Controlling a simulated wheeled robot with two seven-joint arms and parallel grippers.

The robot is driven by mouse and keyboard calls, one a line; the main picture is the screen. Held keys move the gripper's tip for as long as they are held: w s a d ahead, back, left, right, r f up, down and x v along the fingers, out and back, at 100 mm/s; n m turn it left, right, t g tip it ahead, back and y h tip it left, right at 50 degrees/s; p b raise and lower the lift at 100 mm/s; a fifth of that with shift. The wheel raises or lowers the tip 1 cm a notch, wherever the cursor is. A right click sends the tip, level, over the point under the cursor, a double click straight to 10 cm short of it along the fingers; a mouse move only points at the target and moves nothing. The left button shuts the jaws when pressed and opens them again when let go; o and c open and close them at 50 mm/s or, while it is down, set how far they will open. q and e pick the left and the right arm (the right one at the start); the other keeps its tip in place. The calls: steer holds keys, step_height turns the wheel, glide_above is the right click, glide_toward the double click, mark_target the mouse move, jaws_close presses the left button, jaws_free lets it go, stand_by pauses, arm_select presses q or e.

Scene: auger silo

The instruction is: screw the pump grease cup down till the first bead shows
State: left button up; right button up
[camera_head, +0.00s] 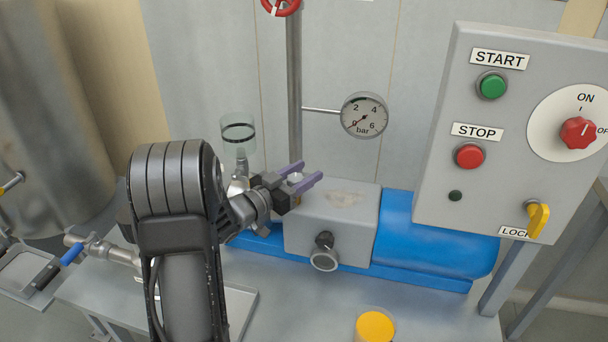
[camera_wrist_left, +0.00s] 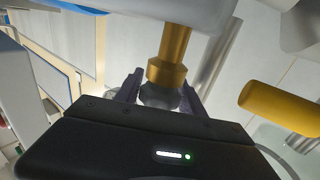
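The pump grease cup (camera_wrist_left: 160,92) shows in the left wrist view as a dark ribbed cap on a brass stem (camera_wrist_left: 174,45) that runs from a pale grey body. My left gripper (camera_wrist_left: 160,95) has one finger on each side of the cap, and no gap shows between fingers and cap. In the head view my left gripper (camera_head: 305,178), with purple fingers, is at the back left of the grey pump block (camera_head: 332,218). The cup is mostly hidden there between the fingers. No grease bead is visible. My right gripper is in neither view.
A pressure gauge (camera_head: 364,115) stands behind the pump. A clear glass cup (camera_head: 238,131) is close to my left wrist. The control panel (camera_head: 500,130) is at right, above the blue motor (camera_head: 435,240). A yellow-topped can (camera_head: 375,327) stands on the front bench.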

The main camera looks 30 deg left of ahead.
mark_target(289, 183)
arm_select(q)
steer(key=shift+o, duration=1.3)
steer(key=shift+f, duration=0.1)
steer(key=s, duration=0.2)
steer(key=s+a, duration=0.1)
steer(key=s, duration=0.4)
steer(key=shift+s+a, duration=0.2)
steer(key=shift+s, duration=0.2)
